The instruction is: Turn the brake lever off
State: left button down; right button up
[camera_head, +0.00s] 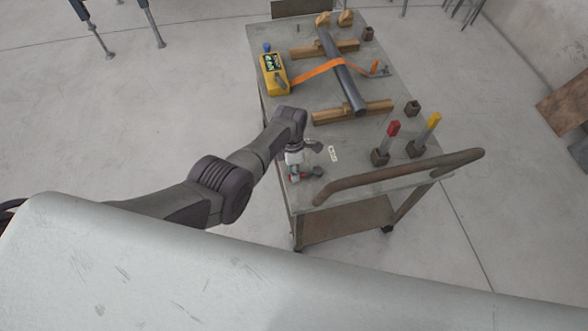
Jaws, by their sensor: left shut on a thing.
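My left arm comes in from the left, and its gripper (308,172) is low over the near left corner of the cart top. It is shut on a small grey part with red on it (318,173), mostly hidden by the fingers. I cannot tell for certain whether this part is the brake lever. Two upright levers stand in dark square bases at the right of the cart: one with a red grip (393,129) and one with a yellow grip (434,119). The gripper is apart from both. My right gripper is not in view.
The grey cart (372,160) has a curved brown handle (400,177) along its near edge. A dark pipe (342,72) lies on wooden blocks (352,111) under an orange strap (317,71). A yellow device (273,75) stands at the left edge. The surrounding floor is mostly clear.

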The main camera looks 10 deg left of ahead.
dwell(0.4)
pick_arm(q)
jog(key=c, duration=1.1)
grip_release()
notch_tip(320, 180, up, 12)
jog(key=w+a, duration=0.1)
jog(key=w, duration=0.1)
jog(key=shift+a+f, duration=0.1)
jog(key=shift+f, duration=0.05)
